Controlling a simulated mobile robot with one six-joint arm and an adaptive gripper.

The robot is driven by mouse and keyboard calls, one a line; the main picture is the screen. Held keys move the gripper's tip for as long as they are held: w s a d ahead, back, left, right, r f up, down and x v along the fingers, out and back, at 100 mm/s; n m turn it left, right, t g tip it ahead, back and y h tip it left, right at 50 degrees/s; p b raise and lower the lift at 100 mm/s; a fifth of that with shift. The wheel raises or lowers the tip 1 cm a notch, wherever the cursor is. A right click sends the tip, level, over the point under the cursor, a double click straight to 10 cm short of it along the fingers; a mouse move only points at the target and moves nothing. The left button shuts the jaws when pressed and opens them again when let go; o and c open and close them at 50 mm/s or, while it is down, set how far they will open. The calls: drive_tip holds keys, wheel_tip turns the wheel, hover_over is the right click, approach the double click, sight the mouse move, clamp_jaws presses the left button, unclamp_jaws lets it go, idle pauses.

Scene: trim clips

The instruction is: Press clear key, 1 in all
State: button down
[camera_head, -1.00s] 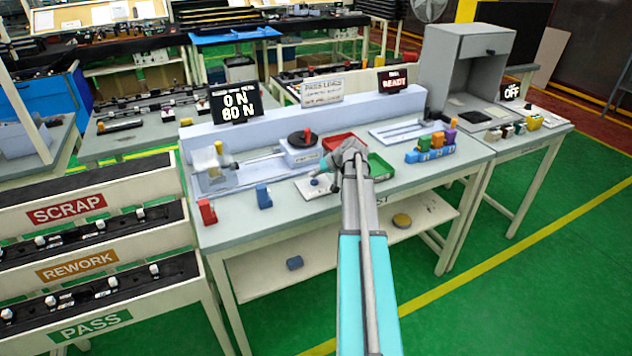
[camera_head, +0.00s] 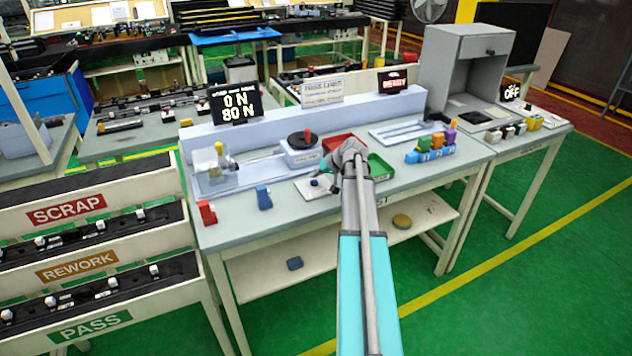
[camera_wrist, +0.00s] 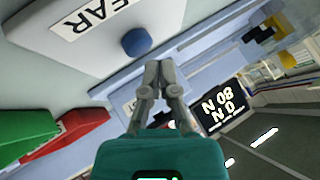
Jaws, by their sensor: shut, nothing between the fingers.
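The clear key is a round blue button (camera_wrist: 136,42) on a pale plate (camera_wrist: 70,48) whose lettering ends in "EAR" in the wrist view. In the head view the blue button (camera_head: 314,182) and its plate (camera_head: 318,192) lie near the bench's front edge, just left of my arm. My gripper (camera_wrist: 160,66) is shut and empty. In the wrist view its fingertips appear just beside and below the button, with a small gap in the picture. Its height above the plate is hard to tell. In the head view my gripper (camera_head: 334,170) is partly hidden by my wrist.
A red tray (camera_head: 343,139) and green tray (camera_head: 380,166) are close to my wrist. A fixture with a black dial (camera_head: 302,139) stands behind the plate. A display (camera_head: 235,103) reads "0 N 80 N". Red (camera_head: 207,211) and blue (camera_head: 264,197) blocks stand left.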

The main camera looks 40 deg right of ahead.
sight(315, 181)
drive_tip(key=shift+f, duration=0.1)
drive_tip(key=shift+f+b, duration=0.3)
drive_tip(key=shift+b, duration=0.1)
drive_tip(key=shift+f+b, duration=0.5)
idle(1.0)
drive_tip(key=shift+r, duration=0.1)
idle(0.3)
drive_tip(key=shift+r+p, duration=0.85)
drive_tip(key=shift+p, duration=0.1)
wheel_tip(315, 181, up, 5)
drive_tip(key=p, duration=0.5)
idle(1.1)
